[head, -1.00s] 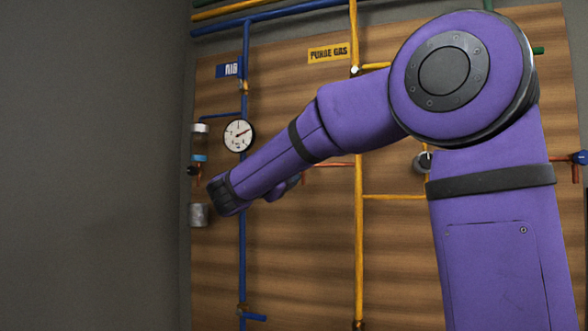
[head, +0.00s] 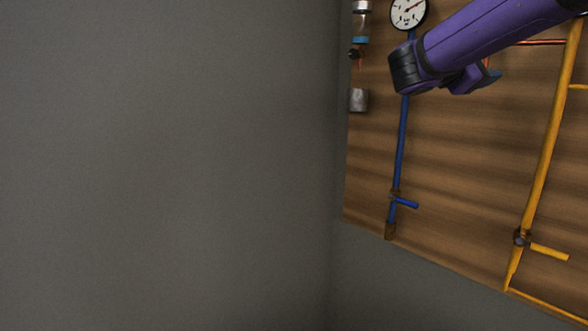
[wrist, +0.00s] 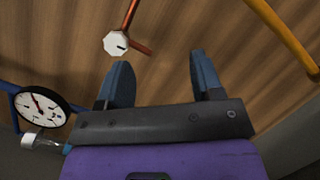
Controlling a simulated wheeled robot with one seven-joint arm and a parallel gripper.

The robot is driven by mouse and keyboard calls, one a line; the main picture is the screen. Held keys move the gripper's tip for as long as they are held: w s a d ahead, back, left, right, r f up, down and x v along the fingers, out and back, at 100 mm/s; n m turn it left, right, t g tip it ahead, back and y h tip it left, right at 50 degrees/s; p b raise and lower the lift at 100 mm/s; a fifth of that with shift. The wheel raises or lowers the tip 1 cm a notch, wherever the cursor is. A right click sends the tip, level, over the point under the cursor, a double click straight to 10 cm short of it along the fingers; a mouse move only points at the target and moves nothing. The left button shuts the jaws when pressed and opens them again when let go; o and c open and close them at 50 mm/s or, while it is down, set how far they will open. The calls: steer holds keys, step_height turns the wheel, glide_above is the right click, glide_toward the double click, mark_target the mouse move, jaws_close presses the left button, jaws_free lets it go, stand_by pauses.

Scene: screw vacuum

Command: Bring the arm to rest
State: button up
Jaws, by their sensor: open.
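My gripper (wrist: 160,60) is open in the wrist view, with two blue-grey fingers apart and nothing between them. Its fingers point toward the wooden panel (wrist: 190,22). In the head view my purple arm reaches in from the upper right, in front of the panel (head: 450,150). There the gripper is mostly hidden behind my forearm, with only a dark finger showing at its lower right. A white octagonal knob (wrist: 116,43) on a copper pipe lies beyond the left finger, apart from it as far as I can tell.
A round gauge (head: 408,12) sits above my arm's end and also shows in the wrist view (wrist: 40,108). A blue pipe (head: 402,150) and a yellow pipe (head: 548,150) run down the panel. A metal cup (head: 359,100) is at its left edge. Bare grey wall fills the left.

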steer(key=s+d+f+m+g+y, duration=0.25)
steer(key=s+f+m+y, duration=0.4)
steer(key=s+f, duration=0.7)
steer(key=s+a+f+m+t+y, duration=0.1)
steer(key=s+a+f+m+y, duration=0.4)
steer(key=s+a+f+y, duration=0.3)
steer(key=s+a+y, duration=0.3)
steer(key=s, duration=0.2)
steer(key=shift+s+a, duration=0.25)
steer(key=shift+s, duration=0.05)
